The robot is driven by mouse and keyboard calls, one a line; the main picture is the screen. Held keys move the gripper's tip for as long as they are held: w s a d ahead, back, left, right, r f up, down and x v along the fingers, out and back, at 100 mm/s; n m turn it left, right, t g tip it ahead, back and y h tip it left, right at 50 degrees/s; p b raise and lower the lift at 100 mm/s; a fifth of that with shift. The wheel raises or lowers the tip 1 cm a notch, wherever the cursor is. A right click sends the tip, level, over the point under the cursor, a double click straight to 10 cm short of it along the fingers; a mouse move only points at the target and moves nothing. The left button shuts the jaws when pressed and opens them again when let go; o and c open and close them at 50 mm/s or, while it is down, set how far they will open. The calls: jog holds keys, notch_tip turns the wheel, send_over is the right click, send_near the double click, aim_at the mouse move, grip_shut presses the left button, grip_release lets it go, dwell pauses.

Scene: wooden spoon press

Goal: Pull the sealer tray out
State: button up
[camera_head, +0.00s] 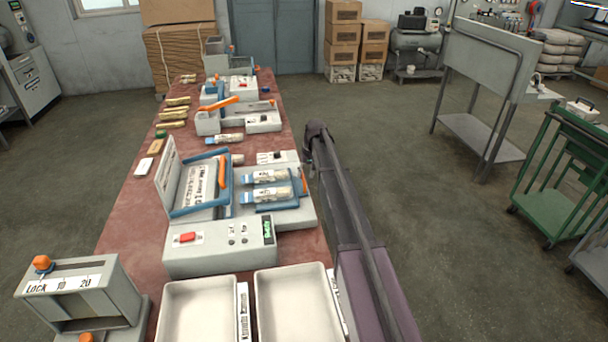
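The sealer (215,252) is a grey machine on the red-topped bench, with a red button, a green display and a raised lid at its left. Its tray (278,207) appears as a blue-edged plate on the right part of the machine, with two clear, blue-ended packets (265,176) lying across it. My gripper (308,155) is at the bench's right side, just beyond that piece in the picture. Its fingers are small, dark and partly hidden by my arm; contact cannot be told.
Two white bins (198,310) stand in front of the sealer, and a grey gauge block (80,295) stands at front left. Other devices (235,120) and wrapped packets fill the bench behind. A green cart (555,175) stands far right. The floor right of my arm is clear.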

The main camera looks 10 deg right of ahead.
jog(key=shift+a, duration=0.2)
jog(key=shift+a, duration=1.1)
jog(key=a, duration=0.2)
jog(key=a+r+p, duration=0.1)
jog(key=a, duration=0.1)
jog(key=shift+a, duration=0.35)
notch_tip(320, 180, up, 13)
jog(key=d+p, duration=0.3)
jog(key=p, duration=1)
jog(key=s+f+b, duration=0.2)
jog(key=s, duration=0.8)
jog(key=s+d+f+h+b, duration=0.1)
jog(key=s+f+b, duration=0.2)
jog(key=s, duration=0.8)
jog(key=s+f+b, duration=0.2)
jog(key=s+f, duration=0.1)
jog(key=s, duration=0.7)
jog(key=shift+s+d+h+b, duration=0.3)
jog(key=shift+s+d+h, duration=0.05)
jog(key=shift+d+h, duration=0.05)
